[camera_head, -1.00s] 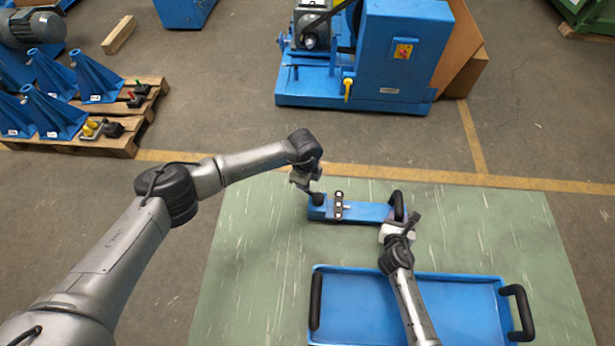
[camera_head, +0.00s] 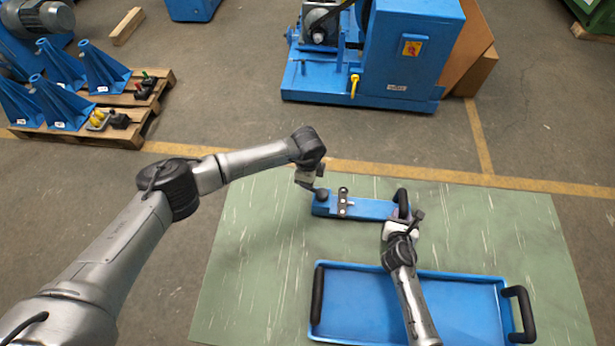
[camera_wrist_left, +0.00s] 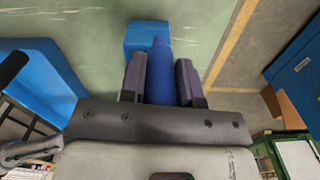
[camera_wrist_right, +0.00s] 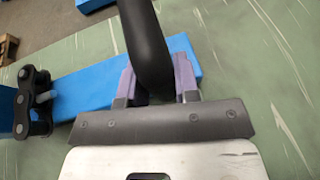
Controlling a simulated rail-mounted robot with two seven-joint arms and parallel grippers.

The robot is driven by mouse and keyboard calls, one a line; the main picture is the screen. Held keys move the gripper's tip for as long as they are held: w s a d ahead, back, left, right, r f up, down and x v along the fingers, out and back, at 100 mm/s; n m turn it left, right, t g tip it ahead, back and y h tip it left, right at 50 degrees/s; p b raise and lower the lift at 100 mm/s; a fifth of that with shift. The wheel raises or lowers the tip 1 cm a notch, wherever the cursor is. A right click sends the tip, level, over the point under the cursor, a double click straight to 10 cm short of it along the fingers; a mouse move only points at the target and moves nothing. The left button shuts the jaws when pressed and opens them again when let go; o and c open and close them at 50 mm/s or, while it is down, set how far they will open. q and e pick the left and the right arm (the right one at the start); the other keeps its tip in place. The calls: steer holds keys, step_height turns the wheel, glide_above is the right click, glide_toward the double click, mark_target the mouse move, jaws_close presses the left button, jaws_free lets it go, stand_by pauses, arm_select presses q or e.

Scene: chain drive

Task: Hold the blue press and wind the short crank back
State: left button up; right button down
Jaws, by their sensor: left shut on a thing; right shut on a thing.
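My right gripper (camera_wrist_right: 157,85) is shut on the black handle (camera_wrist_right: 146,42). The crank's arm is mostly hidden.
A blue tray (camera_head: 463,318) with black handles lies in front of the bar, under my right arm. Green mat (camera_head: 260,240) is bare to the left and right. A blue machine (camera_head: 413,50) and a pallet (camera_head: 125,135) with blue stands are farther back.

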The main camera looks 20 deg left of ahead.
arm_select(q)
steer(key=o, duration=0.9)
arm_select(e)
steer(key=shift+d+f, duration=0.1)
steer(key=shift+d, duration=0.05)
arm_select(q)
step_height(320, 180, up, 12)
arm_select(e)
steer(key=c, duration=0.8)
jaws_free()
